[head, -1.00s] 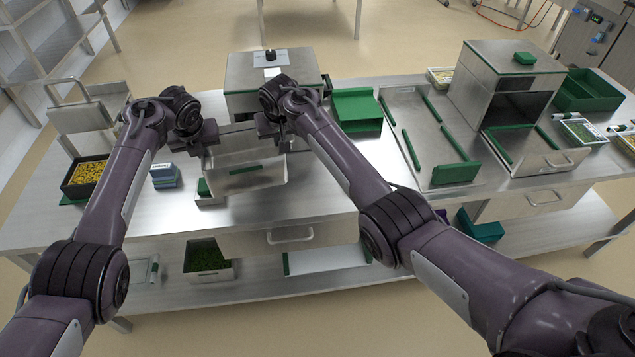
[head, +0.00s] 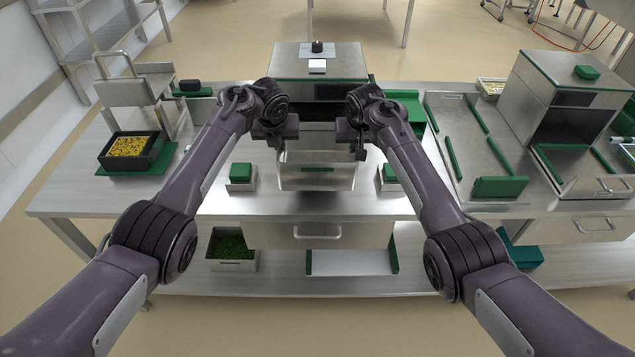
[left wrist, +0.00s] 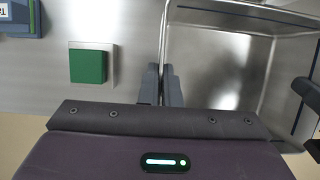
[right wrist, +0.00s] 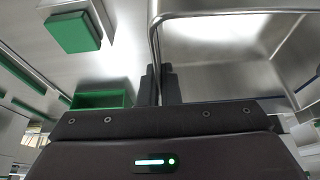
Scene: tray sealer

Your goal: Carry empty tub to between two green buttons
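The empty metal tub (head: 300,183) is between my two grippers, and its inside shows bare in the left wrist view (left wrist: 215,75) and the right wrist view (right wrist: 215,60). My left gripper (head: 278,140) is shut on its left rim, with the wall between the fingers. My right gripper (head: 357,142) is shut on its right rim in the same way. One green button (head: 241,172) is left of the tub and the other green button (head: 388,173) is right of it, both apart from it. I cannot tell whether the tub touches the counter.
The sealing machine (head: 318,62) stands just behind the tub. A black tub of yellow food (head: 130,147) is at the left on a green mat. A metal tray with green guides (head: 470,140) is at the right. Bare counter (head: 300,205) lies in front.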

